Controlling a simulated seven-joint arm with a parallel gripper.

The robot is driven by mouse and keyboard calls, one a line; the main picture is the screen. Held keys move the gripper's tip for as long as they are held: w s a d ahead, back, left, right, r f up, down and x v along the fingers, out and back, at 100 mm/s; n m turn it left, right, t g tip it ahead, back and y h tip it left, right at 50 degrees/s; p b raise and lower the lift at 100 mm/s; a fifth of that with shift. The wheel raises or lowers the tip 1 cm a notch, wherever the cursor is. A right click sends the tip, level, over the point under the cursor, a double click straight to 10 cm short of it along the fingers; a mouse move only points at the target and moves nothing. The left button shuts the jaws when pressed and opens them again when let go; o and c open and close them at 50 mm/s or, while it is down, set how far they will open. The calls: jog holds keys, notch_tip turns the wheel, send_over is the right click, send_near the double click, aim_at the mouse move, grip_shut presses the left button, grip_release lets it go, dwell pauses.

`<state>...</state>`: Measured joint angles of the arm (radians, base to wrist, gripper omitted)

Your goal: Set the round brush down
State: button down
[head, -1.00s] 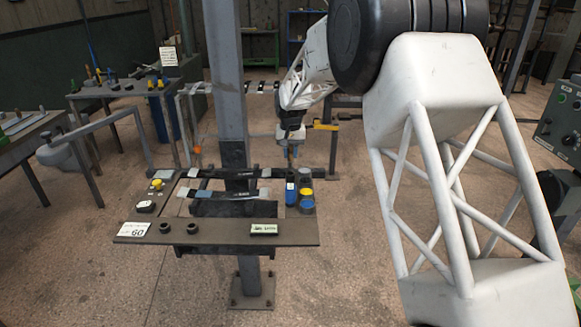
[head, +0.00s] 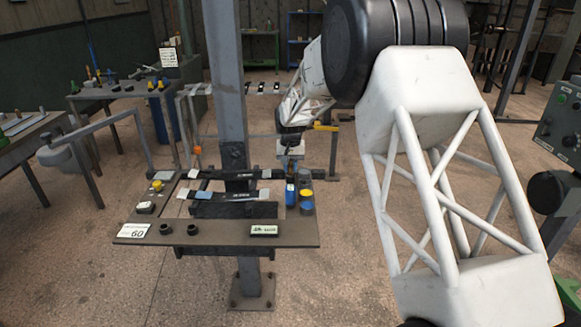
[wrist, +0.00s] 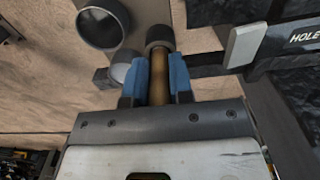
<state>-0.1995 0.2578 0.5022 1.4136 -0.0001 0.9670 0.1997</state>
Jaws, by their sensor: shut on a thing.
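My gripper (wrist: 160,78) is shut on the brown, rod-like round brush (wrist: 158,80), held between its two blue fingers in the wrist view. A dark grey round piece (wrist: 160,36) shows at the far end of the rod; I cannot tell whether it is the brush's head or a holder around it. The brush is too small there to make out clearly.
The brown rack board (head: 215,242) carries dark labelled bars, two black cups (head: 166,239) at the front left and yellow and blue round pieces (head: 306,208) at the right. A grey post (head: 228,80) rises behind it. In the wrist view a dark open cup (wrist: 103,24) is close by.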

jog(key=shift+f, duration=0.15)
jog(key=c, duration=1)
grip_release()
notch_tip(320, 180, up, 12)
jog(key=shift+r, duration=0.15)
dwell(0.7)
